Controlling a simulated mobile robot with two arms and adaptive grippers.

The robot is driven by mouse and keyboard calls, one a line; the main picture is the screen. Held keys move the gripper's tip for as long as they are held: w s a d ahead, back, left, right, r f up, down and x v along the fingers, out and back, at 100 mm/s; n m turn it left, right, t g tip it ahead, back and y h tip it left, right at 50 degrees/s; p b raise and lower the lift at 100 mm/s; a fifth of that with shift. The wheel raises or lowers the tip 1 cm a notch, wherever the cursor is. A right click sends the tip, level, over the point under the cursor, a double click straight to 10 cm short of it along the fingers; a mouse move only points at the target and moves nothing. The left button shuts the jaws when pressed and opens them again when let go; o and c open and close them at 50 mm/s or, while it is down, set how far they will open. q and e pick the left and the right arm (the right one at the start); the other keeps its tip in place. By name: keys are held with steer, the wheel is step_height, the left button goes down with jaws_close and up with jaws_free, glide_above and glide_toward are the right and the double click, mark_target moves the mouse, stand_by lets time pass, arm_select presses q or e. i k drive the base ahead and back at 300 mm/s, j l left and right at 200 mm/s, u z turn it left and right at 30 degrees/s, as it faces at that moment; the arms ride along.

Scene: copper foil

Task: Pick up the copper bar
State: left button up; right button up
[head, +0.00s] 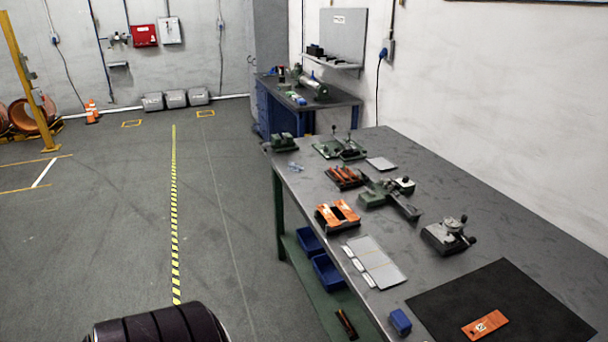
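An orange-copper flat bar (484,324) with a white label reading what looks like 12 lies on a black mat (455,300). The mat is on the workbench (395,238) at the lower right. The bar lies flat near the mat's front edge, with nothing on top of it. Other orange pieces sit farther back on the bench: a frame-like block (337,214) and a fixture with orange parts (347,177). I cannot be sure which piece the task names, though the labelled one is most bar-like. Neither of my grippers shows in the head view.
Several clamps and fixtures, including a grey one (449,236) and a green one (390,197), stand along the bench. A small blue box (400,321) is left of the mat. Blue bins (327,272) sit on the lower shelf. The floor left of the bench is open.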

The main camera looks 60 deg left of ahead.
mark_target(348, 213)
steer(key=u, duration=1.5)
steer(key=i+j+z, duration=0.1)
steer(key=i+j, duration=0.1)
steer(key=j, duration=0.05)
